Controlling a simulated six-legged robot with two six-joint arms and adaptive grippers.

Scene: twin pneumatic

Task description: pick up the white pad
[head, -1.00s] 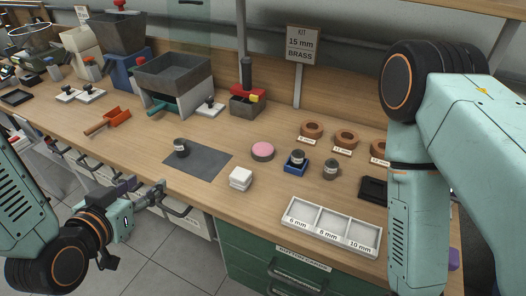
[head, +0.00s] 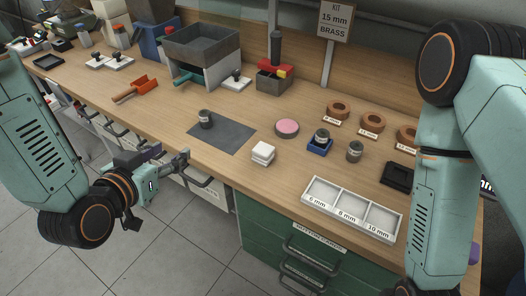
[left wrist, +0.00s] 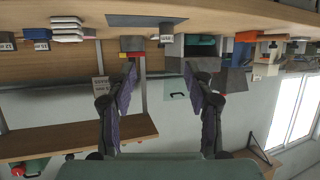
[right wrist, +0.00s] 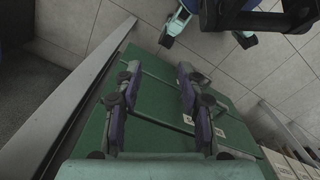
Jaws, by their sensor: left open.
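The white pad (head: 263,153) lies near the front edge of the bench, just right of a dark grey mat (head: 222,134). It looks like a small stack of white square pieces, and it also shows upside down at the upper left of the left wrist view (left wrist: 67,29). My left gripper (head: 195,168) is open and empty, in front of the bench edge and left of the pad, apart from it. Its two fingers stand apart in the left wrist view (left wrist: 160,75). My right gripper (right wrist: 158,78) is open and empty, over green drawer fronts; the head view shows only its arm.
A pink round pad (head: 287,128), a blue holder (head: 320,147) with a dark cylinder and another dark cylinder (head: 355,151) stand right of the white pad. A three-compartment white tray (head: 351,210) lies at the front right. Drawer handles (head: 314,238) stick out below the bench edge.

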